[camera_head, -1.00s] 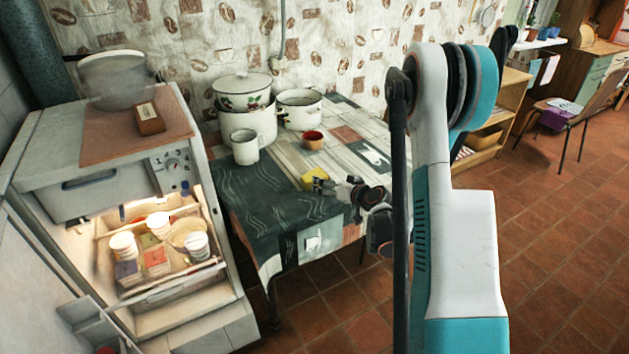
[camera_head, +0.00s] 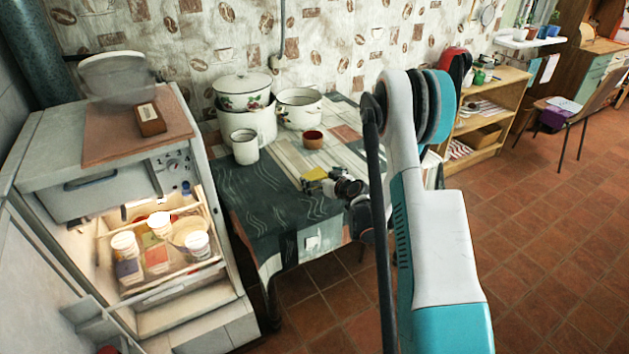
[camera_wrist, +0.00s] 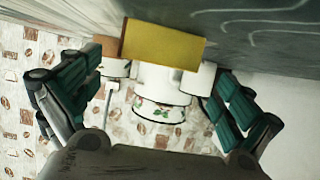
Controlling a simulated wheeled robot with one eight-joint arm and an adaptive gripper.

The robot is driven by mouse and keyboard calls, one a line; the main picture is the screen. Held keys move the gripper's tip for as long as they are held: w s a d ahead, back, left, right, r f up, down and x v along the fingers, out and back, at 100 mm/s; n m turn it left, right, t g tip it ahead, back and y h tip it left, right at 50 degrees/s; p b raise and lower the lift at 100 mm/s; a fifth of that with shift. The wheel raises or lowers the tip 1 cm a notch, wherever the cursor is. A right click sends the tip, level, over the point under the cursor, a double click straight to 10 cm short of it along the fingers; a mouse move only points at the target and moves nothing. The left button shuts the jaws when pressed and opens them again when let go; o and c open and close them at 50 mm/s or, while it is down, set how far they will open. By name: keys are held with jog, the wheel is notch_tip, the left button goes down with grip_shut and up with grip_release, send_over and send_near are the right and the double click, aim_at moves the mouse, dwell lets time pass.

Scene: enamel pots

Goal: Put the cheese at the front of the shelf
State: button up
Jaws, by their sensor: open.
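The cheese is a yellow block (camera_head: 314,174) lying on the table near its middle, in front of the small brown cup. In the wrist view the yellow cheese (camera_wrist: 163,45) appears between and beyond my spread fingers, with its face toward the camera. My gripper (camera_head: 328,184) is at the cheese's right side in the head view and partly overlaps it. In the wrist view my gripper (camera_wrist: 155,95) is open, and neither finger visibly touches the cheese. The shelf (camera_head: 165,276) is the lit lower shelf of the open fridge at left, holding several tubs and packs.
A white mug (camera_head: 245,147), a brown cup (camera_head: 313,139), a white pot (camera_head: 299,109) and a stacked flowered pot (camera_head: 243,92) stand behind the cheese. The table's dark front left part (camera_head: 262,205) is bare. A wooden shelf unit (camera_head: 490,125) stands at right.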

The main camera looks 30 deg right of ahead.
aim_at(314, 175)
jog(key=b+x, duration=0.2)
jog(key=x, duration=0.2)
jog(key=shift+f, duration=0.15)
jog(key=shift+w+f, duration=0.1)
jog(key=shift+w, duration=0.55)
jog(key=shift+c, duration=0.5)
jog(key=c, duration=1.3)
